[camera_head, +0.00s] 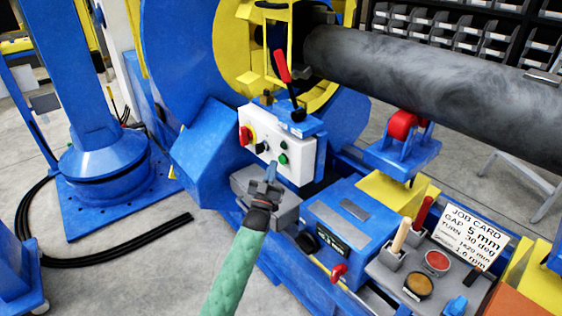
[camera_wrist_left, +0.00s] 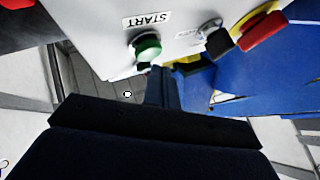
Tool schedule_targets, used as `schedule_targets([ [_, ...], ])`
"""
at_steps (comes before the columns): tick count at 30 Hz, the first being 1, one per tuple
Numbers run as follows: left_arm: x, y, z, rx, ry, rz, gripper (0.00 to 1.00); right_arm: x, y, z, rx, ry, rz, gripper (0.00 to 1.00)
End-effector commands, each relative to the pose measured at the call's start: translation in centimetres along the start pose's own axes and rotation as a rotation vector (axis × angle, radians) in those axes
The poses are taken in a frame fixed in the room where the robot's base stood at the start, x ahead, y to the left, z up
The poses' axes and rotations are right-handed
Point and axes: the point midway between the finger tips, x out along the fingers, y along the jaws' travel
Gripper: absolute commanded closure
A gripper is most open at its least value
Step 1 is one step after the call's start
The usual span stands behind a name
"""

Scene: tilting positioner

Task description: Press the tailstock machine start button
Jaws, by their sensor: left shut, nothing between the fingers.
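The wrist view shows a green button (camera_wrist_left: 146,46) beside a START label (camera_wrist_left: 147,20), seen upside down. My left gripper (camera_head: 271,168) is shut and empty, its tip in front of the box's lower face. In the left wrist view, my left fingertips (camera_wrist_left: 158,72) lie just below and right of the green START button in the picture. I cannot tell whether they touch the box. My right gripper is not in view.
A red-and-yellow switch (camera_head: 246,135) and black knob (camera_wrist_left: 212,36) share the box face. A red-handled lever (camera_head: 283,68) stands above. A grey vise-like block (camera_head: 282,205) lies below my gripper. A large dark pipe (camera_head: 430,88) extends right.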

Motion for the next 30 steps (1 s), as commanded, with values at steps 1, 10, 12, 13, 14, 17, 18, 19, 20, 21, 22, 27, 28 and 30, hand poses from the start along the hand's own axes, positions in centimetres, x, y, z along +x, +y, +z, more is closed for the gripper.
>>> schedule_targets([
  [1, 0.09, 0.08, 0.08, 0.000, 0.000, 0.000, 1.00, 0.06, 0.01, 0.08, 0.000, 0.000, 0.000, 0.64],
  [10, 0.53, 0.38, 0.36, 0.000, 0.000, 0.000, 1.00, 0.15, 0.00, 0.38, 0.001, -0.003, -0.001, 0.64],
  [12, 0.53, 0.38, 0.35, 0.000, 0.000, 0.000, 1.00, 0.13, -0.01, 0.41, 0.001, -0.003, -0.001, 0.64],
  [13, 0.53, 0.39, 0.35, 0.000, 0.000, 0.000, 1.00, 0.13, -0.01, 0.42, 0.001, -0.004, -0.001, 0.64],
  [14, 0.53, 0.39, 0.35, 0.000, 0.000, 0.000, 1.00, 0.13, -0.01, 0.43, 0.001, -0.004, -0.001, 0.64],
  [17, 0.53, 0.39, 0.35, 0.000, 0.000, 0.000, 1.00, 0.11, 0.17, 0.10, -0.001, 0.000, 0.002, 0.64],
  [18, 0.54, 0.40, 0.36, 0.000, 0.000, 0.000, 1.00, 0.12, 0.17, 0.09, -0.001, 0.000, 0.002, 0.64],
  [19, 0.55, 0.40, 0.36, 0.000, 0.000, 0.000, 1.00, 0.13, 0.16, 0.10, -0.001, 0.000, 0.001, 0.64],
  [20, 0.55, 0.41, 0.37, 0.000, 0.000, 0.000, 1.00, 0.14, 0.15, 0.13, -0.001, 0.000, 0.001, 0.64],
  [21, 0.57, 0.43, 0.39, 0.000, 0.000, 0.000, 1.00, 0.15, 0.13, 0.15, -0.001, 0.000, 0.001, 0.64],
  [22, 0.59, 0.44, 0.40, 0.000, 0.000, 0.000, 1.00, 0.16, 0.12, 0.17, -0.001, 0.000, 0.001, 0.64],
  [27, 0.70, 0.52, 0.48, 0.000, 0.000, 0.000, 1.00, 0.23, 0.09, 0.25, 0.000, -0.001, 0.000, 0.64],
  [28, 0.71, 0.53, 0.50, 0.000, 0.000, 0.000, 1.00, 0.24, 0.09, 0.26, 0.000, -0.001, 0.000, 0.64],
  [30, 0.76, 0.57, 0.54, 0.000, 0.000, 0.000, 1.00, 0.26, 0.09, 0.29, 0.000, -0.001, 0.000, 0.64],
])
